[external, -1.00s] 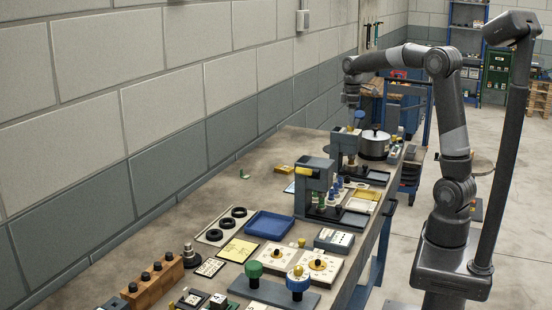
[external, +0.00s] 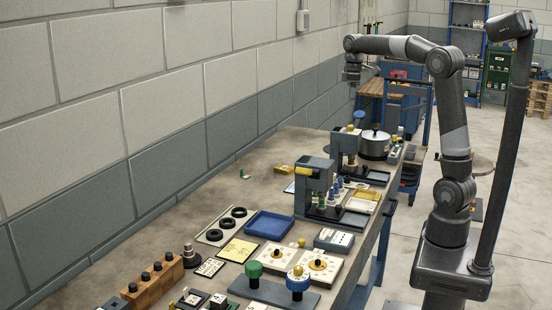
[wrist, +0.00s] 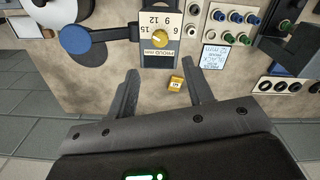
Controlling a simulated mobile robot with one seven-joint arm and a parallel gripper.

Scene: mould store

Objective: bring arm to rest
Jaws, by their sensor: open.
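My arm reaches out over the far part of the bench, with the forearm roughly level and the wrist hanging down. My gripper (external: 352,80) is above the bench, apart from the things on it. In the wrist view my gripper (wrist: 160,72) has its two fingers spread wide with nothing held between them.
The wrist view shows a yellow knob (wrist: 158,39) on a numbered plate, a blue disc (wrist: 75,40) and a rack of green and blue plugs (wrist: 235,17). Grey presses (external: 314,188), a pot (external: 375,145) and a blue tray (external: 270,225) stand on the bench. The air around my gripper is clear.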

